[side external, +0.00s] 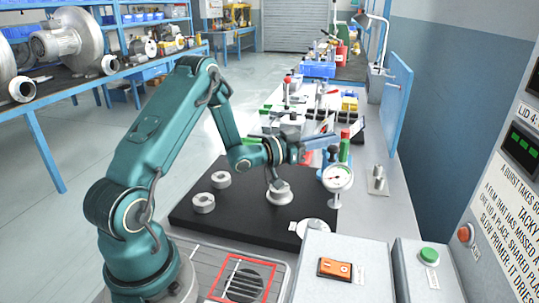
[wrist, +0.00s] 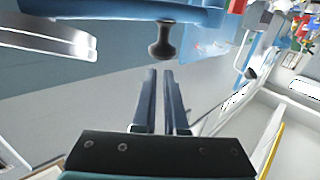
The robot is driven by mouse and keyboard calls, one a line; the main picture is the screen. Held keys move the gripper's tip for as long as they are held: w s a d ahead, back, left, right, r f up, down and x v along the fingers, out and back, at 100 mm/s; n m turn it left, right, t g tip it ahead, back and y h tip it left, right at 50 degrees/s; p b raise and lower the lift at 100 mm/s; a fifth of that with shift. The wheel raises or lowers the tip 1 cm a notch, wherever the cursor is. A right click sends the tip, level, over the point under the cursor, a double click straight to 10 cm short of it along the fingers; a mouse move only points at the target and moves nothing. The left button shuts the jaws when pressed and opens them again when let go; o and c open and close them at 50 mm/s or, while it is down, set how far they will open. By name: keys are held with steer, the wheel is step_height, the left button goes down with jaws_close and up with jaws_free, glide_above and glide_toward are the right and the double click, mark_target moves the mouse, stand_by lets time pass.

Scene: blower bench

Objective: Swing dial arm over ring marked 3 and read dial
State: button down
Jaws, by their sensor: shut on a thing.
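The dial (side external: 338,177) has a round white face with coloured marks; its reading is too small to tell. A dark knob (side external: 333,151) stands above it near a blue arm; in the wrist view the knob (wrist: 162,42) hangs below the blue arm (wrist: 120,10) at my fingertips. My gripper (side external: 305,151) is shut on the knob, left of the dial; its narrow fingers also show in the wrist view (wrist: 165,72). Pale rings stand on the black plate: one at left (side external: 203,204), one behind it (side external: 221,179), one below my wrist (side external: 279,193). Their numbers are not legible.
The black plate (side external: 240,222) has bare room between the rings. A white disc (side external: 313,228) lies at its front right. Control boxes with an orange switch (side external: 335,268) and a green button (side external: 429,255) stand in front. Metal cylinders (side external: 377,177) stand right of the dial.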

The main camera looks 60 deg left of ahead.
step_height(320, 180, up, 14)
steer(key=f, duration=0.1)
steer(key=m+g+h, duration=0.3)
steer(key=h, duration=0.2)
glide_above(346, 168)
steer(key=a, duration=0.1)
steer(key=s+d+f+m+g, duration=0.1)
steer(key=s+d+f+g, duration=0.15)
steer(key=g, duration=0.25)
step_height(346, 168, up, 3)
steer(key=a+n+g+y, duration=0.1)
steer(key=a+y, duration=0.2)
steer(key=y, duration=0.1)
steer(key=shift+w+d+f, duration=0.25)
steer(key=shift+w+f, duration=0.2)
steer(key=shift+f, duration=1.9)
steer(key=shift+w+d+f, duration=0.3)
steer(key=shift+w+f, duration=0.2)
steer(key=shift+f, duration=1.8)
steer(key=shift+w+d+f, duration=0.25)
steer(key=shift+w+f, duration=0.2)
steer(key=shift+f, duration=1.9)
steer(key=shift+s+h, duration=0.1)
steer(key=shift+h, duration=0.2)
